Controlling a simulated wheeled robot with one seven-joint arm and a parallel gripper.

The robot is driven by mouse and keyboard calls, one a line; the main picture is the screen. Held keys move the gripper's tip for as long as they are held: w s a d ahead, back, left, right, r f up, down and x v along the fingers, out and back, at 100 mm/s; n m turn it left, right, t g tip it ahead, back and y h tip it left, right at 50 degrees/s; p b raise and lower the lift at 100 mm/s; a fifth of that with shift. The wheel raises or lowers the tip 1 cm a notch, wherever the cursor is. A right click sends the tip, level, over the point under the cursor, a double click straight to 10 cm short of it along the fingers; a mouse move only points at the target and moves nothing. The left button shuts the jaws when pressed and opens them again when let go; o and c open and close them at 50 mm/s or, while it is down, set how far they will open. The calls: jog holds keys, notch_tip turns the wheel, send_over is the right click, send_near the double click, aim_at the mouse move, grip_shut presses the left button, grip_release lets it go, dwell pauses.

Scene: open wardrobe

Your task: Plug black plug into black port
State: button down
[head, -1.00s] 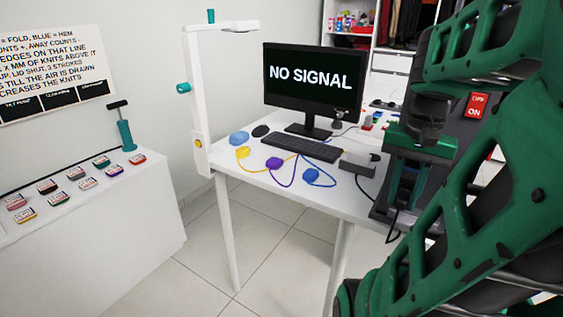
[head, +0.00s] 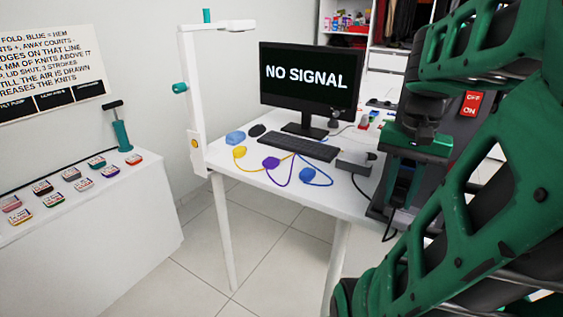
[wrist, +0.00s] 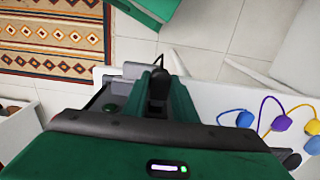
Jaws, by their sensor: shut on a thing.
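In the wrist view my gripper (wrist: 157,78) is shut on a black plug (wrist: 158,92), which sits between the fingers. A thin dark cable rises from the plug toward the top of the picture. In the head view the end of my arm (head: 418,122) is over the dark machine (head: 376,205) at the table's right end; the plug cannot be made out there. I cannot pick out the black port in either view; the gripper body and arm cover much of the machine.
A white table (head: 222,168) carries a monitor (head: 306,78) reading "NO SIGNAL", a keyboard (head: 300,146), a grey box (head: 356,163) and yellow, purple and blue cabled plugs. A red OFF/ON panel (head: 473,101) stands at right. The floor in front is clear.

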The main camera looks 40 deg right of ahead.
aim_at(396, 206)
jog(key=shift+w+d, duration=0.1)
jog(key=shift+d, duration=0.1)
dwell(2.5)
jog(key=shift+a, duration=0.2)
dwell(0.7)
jog(key=shift+d, duration=0.2)
dwell(1.2)
jog(key=shift+a, duration=0.35)
jog(key=shift+s+a, duration=0.35)
jog(key=shift+a, duration=0.4)
jog(key=shift+s+a, duration=0.4)
jog(key=shift+a, duration=0.3)
jog(key=shift+s+a, duration=0.35)
jog(key=shift+a, duration=0.4)
jog(key=shift+f, duration=0.1)
